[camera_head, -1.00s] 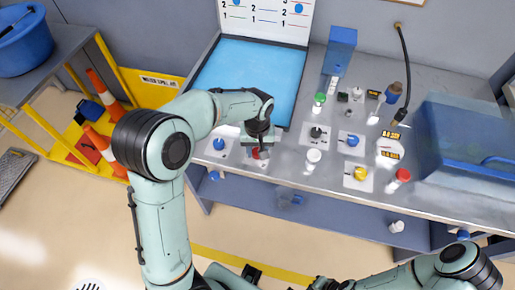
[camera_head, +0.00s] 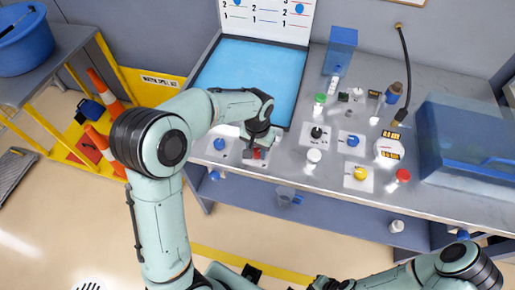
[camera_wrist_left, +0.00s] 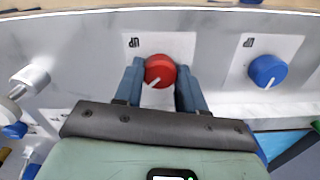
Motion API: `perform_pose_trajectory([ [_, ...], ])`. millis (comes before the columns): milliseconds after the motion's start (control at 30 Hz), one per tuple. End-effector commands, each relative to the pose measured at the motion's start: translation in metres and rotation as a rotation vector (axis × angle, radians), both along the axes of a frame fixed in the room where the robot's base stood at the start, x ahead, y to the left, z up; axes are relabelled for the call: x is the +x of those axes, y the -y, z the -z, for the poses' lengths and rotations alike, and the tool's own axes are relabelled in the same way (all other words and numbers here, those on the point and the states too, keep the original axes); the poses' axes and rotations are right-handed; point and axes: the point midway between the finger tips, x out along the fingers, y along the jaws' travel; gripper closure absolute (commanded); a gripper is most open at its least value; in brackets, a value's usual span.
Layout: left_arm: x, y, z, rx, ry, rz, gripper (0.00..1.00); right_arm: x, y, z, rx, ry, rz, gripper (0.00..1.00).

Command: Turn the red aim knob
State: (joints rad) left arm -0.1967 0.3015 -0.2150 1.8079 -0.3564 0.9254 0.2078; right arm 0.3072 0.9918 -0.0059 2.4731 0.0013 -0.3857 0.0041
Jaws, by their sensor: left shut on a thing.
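The red aim knob (camera_wrist_left: 160,71) sits on a white labelled plate (camera_wrist_left: 180,45) on the grey bench top. In the left wrist view it lies between the two blue fingers of my left gripper (camera_wrist_left: 160,85), which are shut on it. A white pointer mark on the knob points toward the lower left of that view. In the head view the knob (camera_head: 257,154) shows only in part under my left gripper (camera_head: 256,150). My right arm shows at the bottom right of the head view, but its fingertips cannot be made out.
A blue knob (camera_head: 219,144) stands just left of the red one. A blue tray (camera_head: 250,75) lies behind, and a blue translucent box (camera_head: 465,145) at far right.

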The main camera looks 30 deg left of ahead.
Motion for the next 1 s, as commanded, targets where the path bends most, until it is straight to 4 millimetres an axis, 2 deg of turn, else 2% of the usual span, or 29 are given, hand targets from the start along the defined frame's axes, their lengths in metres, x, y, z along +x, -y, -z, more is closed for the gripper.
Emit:
perform_pose_trajectory([
  [233, 0.000, 0.000, -0.001, 0.000, 0.002, -0.001, 0.91, 0.000, 0.000, 0.000, 0.000, 0.000, 0.000, 1.00],
  [267, 0.000, 0.000, -0.001, 0.000, 0.002, -0.001, 0.57, 0.000, 0.000, 0.000, 0.000, 0.000, 0.000, 1.00],
  [333, 0.000, 0.000, -0.001, 0.000, 0.002, -0.001, 0.35, 0.000, 0.000, 0.000, 0.000, 0.000, 0.000, 1.00],
  [633, 0.000, 0.000, -0.001, 0.000, 0.001, -0.001, 0.35, 0.000, 0.000, 0.000, 0.000, 0.000, 0.000, 1.00],
  [733, 0.001, 0.000, -0.007, 0.000, 0.004, -0.001, 0.35, 0.001, 0.000, -0.001, 0.000, 0.001, 0.000, 1.00],
  [867, 0.001, 0.000, -0.028, -0.001, 0.006, -0.002, 0.35, 0.002, 0.000, -0.004, 0.000, 0.002, 0.000, 1.00],
  [1000, 0.002, 0.000, -0.061, -0.002, 0.009, -0.001, 0.35, 0.006, 0.000, -0.008, 0.000, 0.007, 0.000, 1.00],
])
